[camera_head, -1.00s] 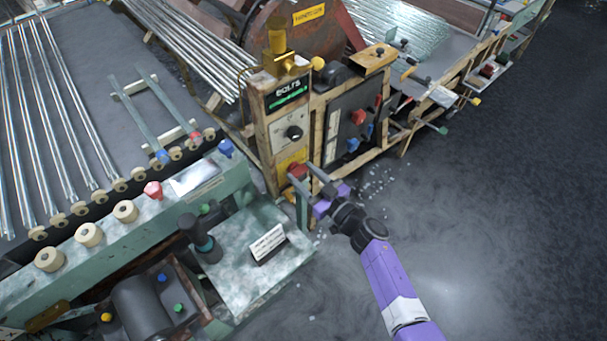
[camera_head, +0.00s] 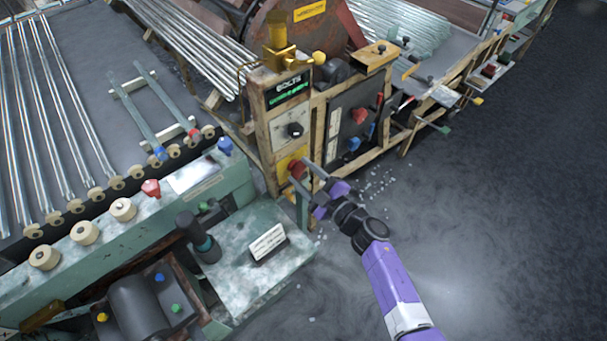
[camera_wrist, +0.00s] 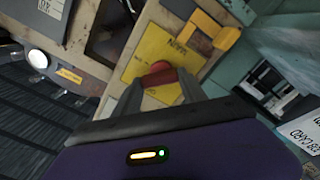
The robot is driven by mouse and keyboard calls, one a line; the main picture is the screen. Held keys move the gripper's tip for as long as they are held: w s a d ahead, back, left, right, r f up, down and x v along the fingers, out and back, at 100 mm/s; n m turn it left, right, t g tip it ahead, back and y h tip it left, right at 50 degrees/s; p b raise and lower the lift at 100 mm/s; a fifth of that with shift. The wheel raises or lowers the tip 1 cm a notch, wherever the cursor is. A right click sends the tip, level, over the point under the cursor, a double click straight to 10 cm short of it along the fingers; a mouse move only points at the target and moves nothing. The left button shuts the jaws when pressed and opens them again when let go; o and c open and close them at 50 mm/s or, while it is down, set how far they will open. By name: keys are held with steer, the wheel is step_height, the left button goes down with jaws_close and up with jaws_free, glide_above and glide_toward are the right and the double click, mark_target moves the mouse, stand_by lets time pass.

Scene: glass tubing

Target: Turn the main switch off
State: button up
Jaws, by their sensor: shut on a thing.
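The main switch is a red knob (camera_head: 296,168) on a yellow plate, low on the front of the wooden-framed control post (camera_head: 263,135). In the wrist view the red knob (camera_wrist: 158,74) sits between my two grey fingertips, against the yellow plate (camera_wrist: 165,50) with small dark lettering. My gripper (camera_head: 302,172), with purple parts, reaches the knob from the lower right and is shut on it. In the wrist view my gripper (camera_wrist: 160,84) hides the knob's near side, and I cannot read its exact angle.
A dark panel (camera_head: 345,130) with red and blue knobs stands just right of the post. A yellow bracket (camera_wrist: 212,38) lies close to the knob in the wrist view. A green bench (camera_head: 235,275) stands at lower left. Open floor (camera_head: 480,220) lies to the right.

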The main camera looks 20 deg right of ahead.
steer(key=n+b, duration=0.1)
steer(key=n, duration=0.4)
steer(key=shift+s+a+f+n+b, duration=0.1)
steer(key=shift+f+n+b, duration=0.05)
steer(key=shift+n+b, duration=0.7)
steer(key=shift+n, duration=1.05)
steer(key=o, duration=1.4)
steer(key=shift+c, duration=0.2)
steer(key=shift+s, duration=0.1)
steer(key=v, duration=0.7)
steer(key=shift+s, duration=0.25)
